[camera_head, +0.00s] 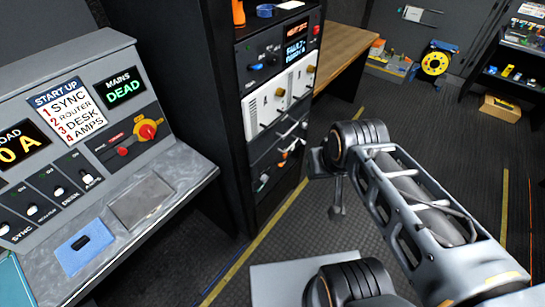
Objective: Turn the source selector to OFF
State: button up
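A rotary knob in red and yellow (146,131) is on the sloped grey console at the left, below the green "MAINS DEAD" display (123,87). It looks like the source selector. A red handle end (122,151) shows at its lower left. The markings around it are too small to read, so its position cannot be told. My arm reaches in from the lower right. My gripper (337,208) seems to hang below the far end of the arm, over the floor and well right of the console. Its fingers are too small to tell open or shut.
A dark equipment rack (275,100) stands between console and wooden desk (345,50). Floor is clear around my arm.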

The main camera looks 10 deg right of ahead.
aim_at(265, 178)
jog(key=z, duration=0.05)
jog(key=k, duration=1.2)
jog(key=u, duration=0.85)
jog(key=i, duration=1.4)
jog(key=z, duration=0.8)
jog(key=i, duration=0.35)
jog(key=z, duration=0.3)
